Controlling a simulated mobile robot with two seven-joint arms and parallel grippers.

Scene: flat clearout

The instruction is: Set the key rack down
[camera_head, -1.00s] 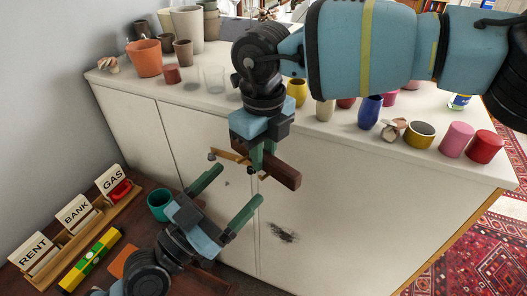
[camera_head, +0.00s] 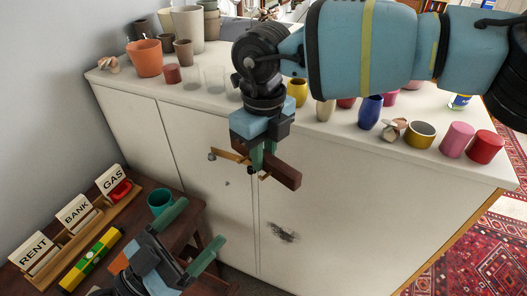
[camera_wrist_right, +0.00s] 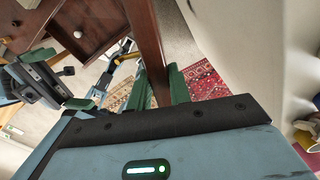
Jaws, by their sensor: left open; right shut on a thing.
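The key rack is a dark reddish-brown wooden bar (camera_head: 284,175) with small brass-coloured hooks. My right gripper (camera_head: 264,161) is shut on it and holds it in the air in front of the white cabinet. In the right wrist view the rack (camera_wrist_right: 146,45) runs up from between the green fingers (camera_wrist_right: 160,88). My left gripper (camera_head: 206,221) is open and empty, below and to the left of the rack, beside the small dark table. It also shows at the left of the right wrist view.
Pots and cups line the white cabinet top (camera_head: 235,108). A red patterned rug (camera_head: 470,245) lies at right.

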